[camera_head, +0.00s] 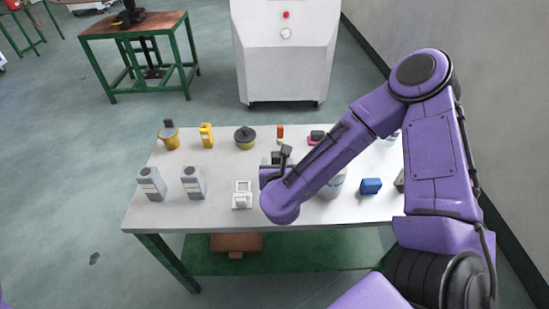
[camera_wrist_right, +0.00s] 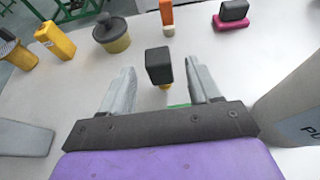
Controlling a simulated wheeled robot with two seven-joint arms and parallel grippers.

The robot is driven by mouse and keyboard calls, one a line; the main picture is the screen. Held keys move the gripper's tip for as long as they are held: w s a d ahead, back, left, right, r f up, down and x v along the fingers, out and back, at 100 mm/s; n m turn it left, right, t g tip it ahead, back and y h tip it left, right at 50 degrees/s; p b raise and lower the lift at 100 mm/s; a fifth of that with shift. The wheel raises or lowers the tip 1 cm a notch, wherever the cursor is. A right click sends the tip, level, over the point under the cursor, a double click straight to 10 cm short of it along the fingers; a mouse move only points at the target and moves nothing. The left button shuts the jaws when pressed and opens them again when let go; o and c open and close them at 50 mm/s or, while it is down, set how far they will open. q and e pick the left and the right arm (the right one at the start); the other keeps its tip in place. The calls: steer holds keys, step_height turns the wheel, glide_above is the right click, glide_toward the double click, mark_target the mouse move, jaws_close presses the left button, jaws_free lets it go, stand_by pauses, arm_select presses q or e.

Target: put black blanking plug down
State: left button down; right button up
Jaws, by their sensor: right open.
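A black block with a yellow-orange lower part, which I take to be the black blanking plug (camera_wrist_right: 158,66), stands on the white table in the right wrist view. My right gripper (camera_wrist_right: 160,72) is open, with one grey finger to each side of the block. Gaps show between the block and both fingers. In the head view my right arm reaches over the table's middle, and its wrist and links largely hide the gripper and the plug. My left gripper is not in view.
The white table (camera_head: 215,218) also bears grey bottles (camera_head: 151,184), a yellow item (camera_head: 206,135), a dark-lidded round pot (camera_head: 245,138), an orange-topped item (camera_wrist_right: 167,18), a black-and-magenta item (camera_wrist_right: 232,20), a white fixture (camera_head: 242,195) and a blue block (camera_head: 371,186). A large bottle (camera_wrist_right: 295,110) stands close right of the gripper.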

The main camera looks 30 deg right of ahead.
mark_target(276, 155)
steer(key=p+x, duration=0.1)
steer(key=x, duration=0.4)
steer(key=shift+w+d+f, duration=0.1)
steer(key=shift+w+d, duration=0.05)
steer(key=shift+w, duration=0.15)
steer(key=c, duration=1.1)
jaws_close()
